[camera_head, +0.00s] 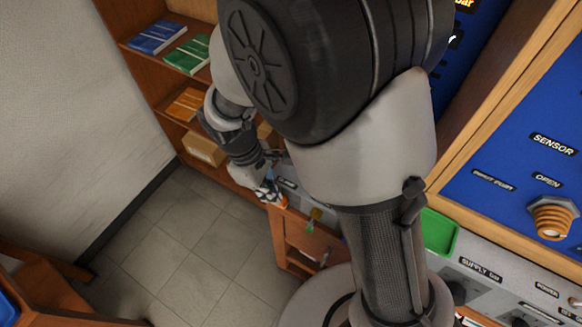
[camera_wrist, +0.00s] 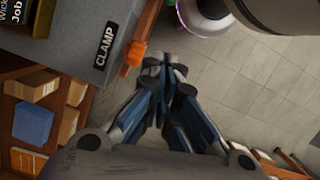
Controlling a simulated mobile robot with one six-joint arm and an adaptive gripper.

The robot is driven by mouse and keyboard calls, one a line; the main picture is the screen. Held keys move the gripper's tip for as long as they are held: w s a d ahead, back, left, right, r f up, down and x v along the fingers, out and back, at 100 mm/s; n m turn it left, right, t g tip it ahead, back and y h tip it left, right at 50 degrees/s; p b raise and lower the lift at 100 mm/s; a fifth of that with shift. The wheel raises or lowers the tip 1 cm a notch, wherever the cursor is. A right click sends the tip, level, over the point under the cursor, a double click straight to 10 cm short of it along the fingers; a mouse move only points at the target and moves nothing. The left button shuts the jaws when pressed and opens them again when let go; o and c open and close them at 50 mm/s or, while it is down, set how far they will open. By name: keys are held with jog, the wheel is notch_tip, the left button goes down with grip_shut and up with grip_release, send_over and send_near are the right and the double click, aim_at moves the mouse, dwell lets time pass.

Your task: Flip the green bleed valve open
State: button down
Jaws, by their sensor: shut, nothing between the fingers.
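My gripper (camera_head: 270,187) is at the left end of the bench, partly hidden by my own arm. In the wrist view my gripper (camera_wrist: 166,72) has its fingertips together with nothing between them. The fingertips are beside an orange block (camera_wrist: 134,55) at the bench edge.
A CLAMP label (camera_wrist: 105,46) is on the grey bench top. A wooden shelf holds books (camera_head: 188,54) and a cardboard box (camera_head: 204,148). A green tray (camera_head: 440,232) and a blue panel (camera_head: 510,190) are at the right. The tiled floor (camera_head: 190,260) is open at left.

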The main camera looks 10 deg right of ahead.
aim_at(310, 227)
jog(key=shift+s, duration=0.2)
jog(key=s+d+f+b, duration=0.2)
jog(key=d+f+b, duration=0.2)
jog(key=f, duration=0.5)
jog(key=shift+s+d+f+b, duration=0.3)
jog(key=shift+s+d+f, duration=0.05)
jog(key=shift+d, duration=0.5)
